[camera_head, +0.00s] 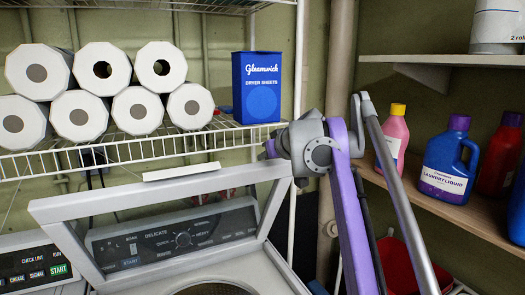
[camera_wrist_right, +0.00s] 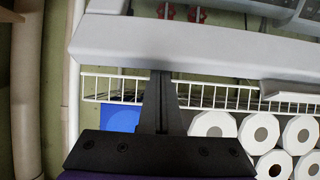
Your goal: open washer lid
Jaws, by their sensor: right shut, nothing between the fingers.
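The washer lid (camera_head: 160,188) is a pale grey frame with a see-through middle. It stands raised at a steep tilt above the washer top (camera_head: 235,268), with the control panel (camera_head: 180,238) showing through it. The lid's edge also crosses the top of the right wrist view (camera_wrist_right: 190,45). My right gripper (camera_wrist_right: 161,80) is shut and empty, its fingertips at the lid's edge; I cannot tell whether they touch it. In the head view my right wrist is by the lid's upper right corner, and the fingertips are hidden. My left gripper is out of view.
A wire shelf (camera_head: 125,150) behind the lid holds several paper rolls (camera_head: 110,70) and a blue dryer sheets box (camera_head: 257,85). A wooden shelf (camera_head: 420,205) at right holds a pink bottle (camera_head: 393,140) and blue laundry liquid (camera_head: 447,165), close to my right arm. Another machine's panel (camera_head: 35,262) is at lower left.

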